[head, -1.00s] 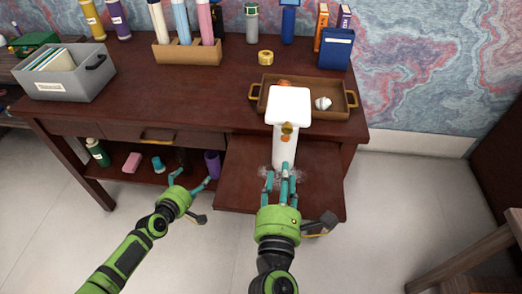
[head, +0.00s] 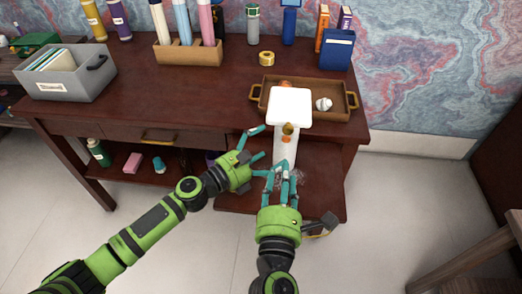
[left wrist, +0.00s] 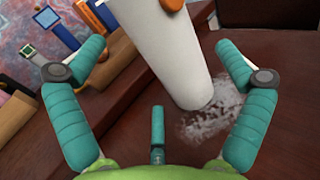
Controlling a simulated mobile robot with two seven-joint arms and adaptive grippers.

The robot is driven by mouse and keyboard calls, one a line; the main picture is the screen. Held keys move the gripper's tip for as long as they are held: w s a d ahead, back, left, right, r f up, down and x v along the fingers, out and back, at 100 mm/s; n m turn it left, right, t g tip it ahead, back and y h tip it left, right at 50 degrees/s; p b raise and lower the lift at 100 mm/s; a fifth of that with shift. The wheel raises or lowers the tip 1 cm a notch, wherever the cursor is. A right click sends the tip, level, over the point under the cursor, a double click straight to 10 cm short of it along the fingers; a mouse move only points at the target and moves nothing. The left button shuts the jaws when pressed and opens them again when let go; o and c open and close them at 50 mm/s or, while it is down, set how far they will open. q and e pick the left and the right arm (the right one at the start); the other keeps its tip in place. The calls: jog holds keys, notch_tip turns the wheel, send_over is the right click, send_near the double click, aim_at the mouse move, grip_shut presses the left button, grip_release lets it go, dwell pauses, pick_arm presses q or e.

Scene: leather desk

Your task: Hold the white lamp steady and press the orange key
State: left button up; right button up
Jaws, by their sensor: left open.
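The white lamp (head: 289,104) stands upright on the lower pulled-out board (head: 327,196), with a wide head above a narrower body. The orange key (head: 287,139) is on its front, below a gold-brown knob (head: 287,129). My left gripper (head: 260,150) is open just left of the lamp body. In the left wrist view the lamp body (left wrist: 165,50) lies between its spread fingers, with no clear contact, and an orange part (left wrist: 171,4) shows at the top edge. My right gripper (head: 281,172) is in front of the lower lamp body, fingers pointing at it; its opening is unclear.
Behind the lamp a brown tray (head: 342,112) holds a white ball (head: 323,104) and a partly hidden orange thing (head: 285,84). A yellow tape roll (head: 266,58) and a grey bin (head: 70,85) are on the desk. The desk middle is clear.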

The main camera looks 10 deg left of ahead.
aim_at(283, 139)
pick_arm(q)
jog(key=x, duration=0.5)
jog(key=shift+w+d, duration=0.25)
jog(key=c, duration=1.4)
jog(key=shift+c, duration=0.2)
pick_arm(e)
grip_shut()
